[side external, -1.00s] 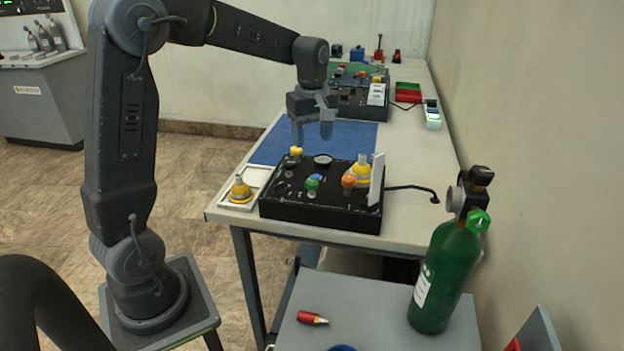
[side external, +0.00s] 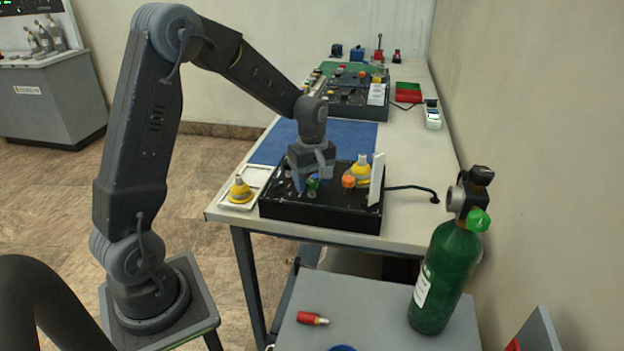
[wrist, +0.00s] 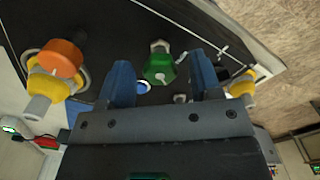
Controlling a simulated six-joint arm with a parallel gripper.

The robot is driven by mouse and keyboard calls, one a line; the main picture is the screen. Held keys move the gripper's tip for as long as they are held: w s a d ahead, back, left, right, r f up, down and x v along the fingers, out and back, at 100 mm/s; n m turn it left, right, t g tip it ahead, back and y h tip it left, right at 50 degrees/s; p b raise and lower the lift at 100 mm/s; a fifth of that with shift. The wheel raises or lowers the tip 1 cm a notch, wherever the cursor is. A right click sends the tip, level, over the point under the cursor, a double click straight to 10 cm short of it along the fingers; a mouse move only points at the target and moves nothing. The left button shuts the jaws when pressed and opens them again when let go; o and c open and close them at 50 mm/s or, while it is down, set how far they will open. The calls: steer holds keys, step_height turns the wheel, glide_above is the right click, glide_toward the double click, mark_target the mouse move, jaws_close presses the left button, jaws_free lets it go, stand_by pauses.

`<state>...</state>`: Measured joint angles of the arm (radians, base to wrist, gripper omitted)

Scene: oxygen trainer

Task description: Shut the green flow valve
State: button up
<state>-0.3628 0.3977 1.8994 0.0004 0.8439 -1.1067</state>
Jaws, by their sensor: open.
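The green flow valve (side external: 312,183) is a small green knob on top of the black trainer box (side external: 320,219). In the wrist view the green knob (wrist: 159,68) lies between and just beyond my two blue-grey fingertips. My gripper (side external: 313,180) is open and points down at the box, with the knob near its fingers. In the wrist view my gripper (wrist: 162,75) has a finger on each side of the knob, with gaps visible. Whether the fingers touch the knob cannot be told.
An orange knob (side external: 348,181) stands right of the valve, near a yellow fitting (side external: 361,171) and a white upright plate (side external: 377,179). Another yellow fitting (side external: 240,190) sits in a white tray (side external: 227,203) at left. A green cylinder (side external: 446,272) stands lower right.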

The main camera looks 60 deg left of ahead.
steer(key=shift+c, duration=0.4)
steer(key=c, duration=0.9)
steer(key=shift+o, duration=0.2)
